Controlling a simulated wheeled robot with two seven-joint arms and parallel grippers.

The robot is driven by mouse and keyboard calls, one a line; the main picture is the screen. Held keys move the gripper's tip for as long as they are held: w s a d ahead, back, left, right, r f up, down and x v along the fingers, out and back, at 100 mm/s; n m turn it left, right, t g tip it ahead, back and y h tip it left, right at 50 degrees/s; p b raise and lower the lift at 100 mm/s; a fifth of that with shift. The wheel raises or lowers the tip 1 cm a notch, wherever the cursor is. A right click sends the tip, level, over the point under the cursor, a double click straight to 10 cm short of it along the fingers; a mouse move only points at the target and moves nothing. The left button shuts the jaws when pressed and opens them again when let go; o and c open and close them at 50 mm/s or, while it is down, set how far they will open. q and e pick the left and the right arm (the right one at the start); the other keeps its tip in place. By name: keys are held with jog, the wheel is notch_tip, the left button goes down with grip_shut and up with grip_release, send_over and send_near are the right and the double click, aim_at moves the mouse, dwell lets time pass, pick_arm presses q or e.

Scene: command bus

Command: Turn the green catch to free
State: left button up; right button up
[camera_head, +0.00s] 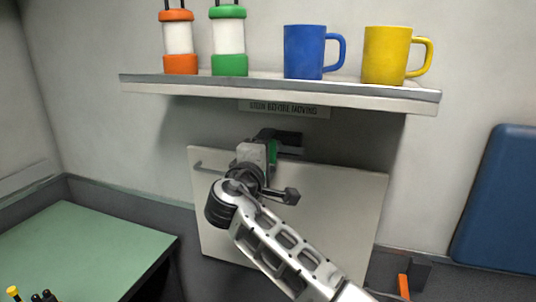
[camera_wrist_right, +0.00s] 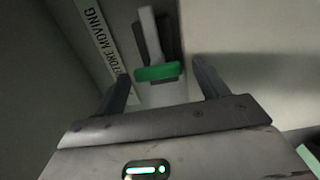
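The green catch (camera_head: 273,152) is on the wall at the top of a pale panel (camera_head: 330,200), under the shelf. It is partly hidden by my right gripper (camera_head: 268,148). In the right wrist view the green catch (camera_wrist_right: 157,72) is a short bar lying nearly crosswise, with a grey piece and a dark bracket behind it. The fingers of my right gripper (camera_wrist_right: 167,85) stand apart on either side of the bar, with visible gaps; it is open and not clamped on it. My left gripper is not in view.
A shelf (camera_head: 280,90) overhangs the catch, holding an orange lantern (camera_head: 180,40), a green lantern (camera_head: 229,40), a blue mug (camera_head: 304,52) and a yellow mug (camera_head: 386,55). A lettered label (camera_head: 284,109) sits below it. A green-topped table (camera_head: 90,250) is at left.

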pick_arm(q)
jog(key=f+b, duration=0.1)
jog(key=b, duration=0.2)
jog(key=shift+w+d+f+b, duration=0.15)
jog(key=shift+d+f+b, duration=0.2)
pick_arm(e)
jog(key=v, duration=1.6)
jog(key=shift+s, duration=0.1)
